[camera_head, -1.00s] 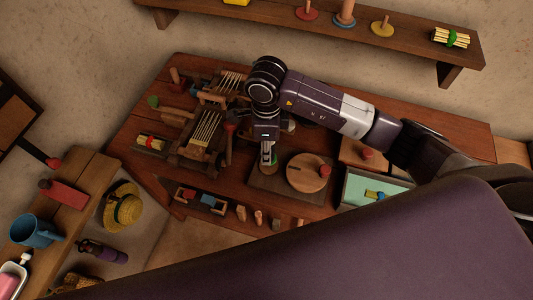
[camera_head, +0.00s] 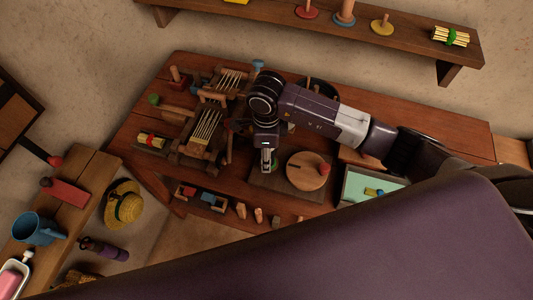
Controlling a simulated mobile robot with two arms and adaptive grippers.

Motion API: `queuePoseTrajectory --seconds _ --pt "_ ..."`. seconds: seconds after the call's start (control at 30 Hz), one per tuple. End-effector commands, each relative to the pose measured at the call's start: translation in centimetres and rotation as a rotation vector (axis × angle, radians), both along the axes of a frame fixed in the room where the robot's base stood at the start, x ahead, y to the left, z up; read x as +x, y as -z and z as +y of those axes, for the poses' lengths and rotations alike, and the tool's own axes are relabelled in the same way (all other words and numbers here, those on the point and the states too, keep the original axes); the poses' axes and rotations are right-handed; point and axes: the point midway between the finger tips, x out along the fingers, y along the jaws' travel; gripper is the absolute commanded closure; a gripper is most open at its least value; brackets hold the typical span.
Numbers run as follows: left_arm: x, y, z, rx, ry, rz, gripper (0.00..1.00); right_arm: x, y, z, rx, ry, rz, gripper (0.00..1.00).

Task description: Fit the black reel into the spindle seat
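My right gripper (camera_head: 267,168) points down over the table, at the left part of the dark square board beside the round wooden disc. A bit of green shows by its fingertips; I cannot tell whether it is held or whether the fingers are open. A dark round thing (camera_head: 328,88) lies behind my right arm, mostly hidden; I cannot tell if it is the black reel. A wooden frame with pale strands (camera_head: 205,130) stands on the table left of the gripper. I cannot make out the spindle seat. My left gripper is not in view.
A pale green tray (camera_head: 358,187) is farther right. A shelf (camera_head: 400,42) with several spools is on the wall. The table's right back (camera_head: 440,128) is clear.

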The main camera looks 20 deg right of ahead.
Motion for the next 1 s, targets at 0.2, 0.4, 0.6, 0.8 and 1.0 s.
queuePoseTrajectory --seconds 0.2,0.4,0.6,0.8,1.0 --pt "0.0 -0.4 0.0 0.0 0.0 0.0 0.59 0.1 -0.6 0.0 0.002 0.0 -0.002 0.55" --pt "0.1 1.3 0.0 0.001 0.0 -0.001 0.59 0.2 -3.9 0.1 0.002 -0.002 -0.007 0.55" --pt "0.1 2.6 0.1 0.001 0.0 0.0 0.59 0.2 -8.4 0.0 0.001 -0.001 -0.008 0.55" --pt "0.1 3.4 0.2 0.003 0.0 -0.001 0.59 0.1 -11.3 0.0 0.001 -0.001 -0.003 0.55" --pt "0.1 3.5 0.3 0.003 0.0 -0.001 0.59 0.0 -12.3 0.0 0.0 0.001 0.0 0.55"
